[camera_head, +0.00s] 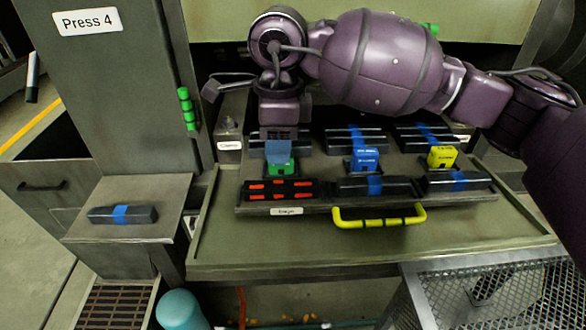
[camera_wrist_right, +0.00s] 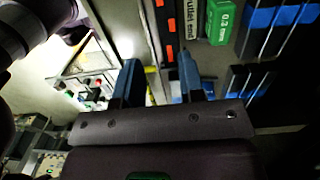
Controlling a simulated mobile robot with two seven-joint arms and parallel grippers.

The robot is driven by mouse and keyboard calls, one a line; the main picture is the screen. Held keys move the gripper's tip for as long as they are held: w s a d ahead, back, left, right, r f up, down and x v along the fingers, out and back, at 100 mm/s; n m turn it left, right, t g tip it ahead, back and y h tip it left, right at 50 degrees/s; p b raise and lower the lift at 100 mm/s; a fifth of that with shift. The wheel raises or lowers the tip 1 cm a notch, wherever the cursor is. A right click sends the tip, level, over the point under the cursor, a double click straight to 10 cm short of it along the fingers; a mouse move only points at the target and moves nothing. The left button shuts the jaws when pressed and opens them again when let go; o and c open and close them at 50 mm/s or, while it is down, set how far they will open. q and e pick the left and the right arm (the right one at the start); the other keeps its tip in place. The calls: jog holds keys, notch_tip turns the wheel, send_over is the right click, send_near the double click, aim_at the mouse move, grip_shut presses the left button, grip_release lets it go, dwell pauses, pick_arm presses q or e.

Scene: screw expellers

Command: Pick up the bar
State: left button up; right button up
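A dark bar with a blue band (camera_head: 122,215) lies alone on the small side shelf at the left. More dark bars sit in a tray: one with orange-red marks (camera_head: 280,190) at front left, and blue-banded ones at front middle (camera_head: 374,187) and front right (camera_head: 457,181). The orange-marked bar also shows at the top of the right wrist view (camera_wrist_right: 167,25). My right gripper (camera_head: 279,151) points down over the green block (camera_head: 283,168), partly covering it. In the right wrist view its blue fingers (camera_wrist_right: 160,80) are apart with nothing seen between them. My left gripper is out of view.
A blue block (camera_head: 364,159) and a yellow block (camera_head: 441,157) stand in the tray. A yellow handle (camera_head: 379,222) juts from its front. The bench (camera_head: 300,245) is clear in front. A press column (camera_head: 110,100) stands left; a mesh surface (camera_head: 500,300) lies front right.

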jog(key=shift+w+d+f+h, duration=0.1)
jog(key=shift+w+d+h, duration=0.2)
jog(key=shift+w+d, duration=0.25)
send_over(282, 184)
notch_tip(282, 184, down, 4)
jog(key=shift+d+f, duration=0.1)
jog(key=shift+f, duration=2.9)
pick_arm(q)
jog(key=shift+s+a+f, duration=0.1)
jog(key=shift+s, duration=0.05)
